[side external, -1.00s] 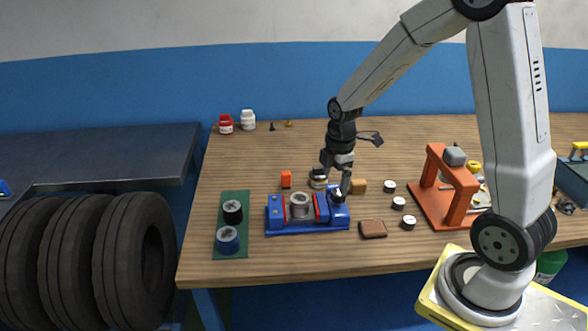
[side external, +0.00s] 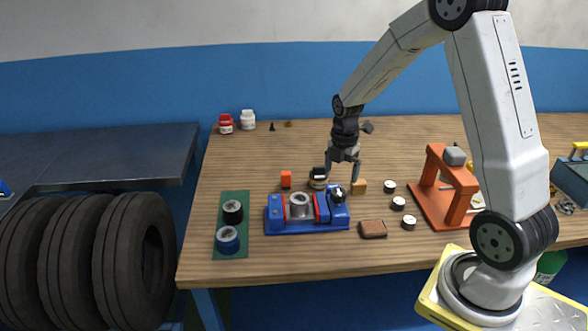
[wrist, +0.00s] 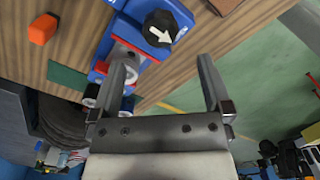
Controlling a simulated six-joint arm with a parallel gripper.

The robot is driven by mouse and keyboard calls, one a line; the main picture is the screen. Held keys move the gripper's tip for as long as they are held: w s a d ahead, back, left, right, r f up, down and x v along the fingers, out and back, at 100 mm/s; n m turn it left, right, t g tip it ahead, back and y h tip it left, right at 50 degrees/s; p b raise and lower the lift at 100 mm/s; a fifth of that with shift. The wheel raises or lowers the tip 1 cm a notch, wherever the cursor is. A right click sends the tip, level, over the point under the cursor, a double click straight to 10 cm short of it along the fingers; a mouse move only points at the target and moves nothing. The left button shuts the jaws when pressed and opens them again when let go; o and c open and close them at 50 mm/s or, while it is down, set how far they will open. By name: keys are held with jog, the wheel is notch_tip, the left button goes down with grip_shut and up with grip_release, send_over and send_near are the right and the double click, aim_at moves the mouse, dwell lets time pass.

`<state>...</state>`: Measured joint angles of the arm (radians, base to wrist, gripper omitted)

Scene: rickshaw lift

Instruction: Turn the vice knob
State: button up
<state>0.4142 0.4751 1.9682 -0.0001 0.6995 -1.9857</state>
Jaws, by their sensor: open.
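The blue vice (side external: 280,228) with red jaws sits on the wooden bench and holds a grey metal ring (side external: 299,203). Its black round knob (side external: 337,195) is at the vice's right end. In the wrist view the knob (wrist: 158,20) carries a white arrow pointing to the lower right. My gripper (side external: 341,179) is open and empty, pointing down just above and slightly right of the knob in the side view. In the wrist view the two fingers of my gripper (wrist: 165,65) are wide apart, and the knob shows beyond them, between their lines. No contact with the knob is visible.
A green mat (side external: 233,250) with two round parts lies left of the vice. A brown block (side external: 373,229), several small discs and an orange press (side external: 436,170) are to the right.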

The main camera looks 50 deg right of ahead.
aim_at(339, 192)
jog(key=shift+f, duration=3.45)
jog(key=c, duration=1.3)
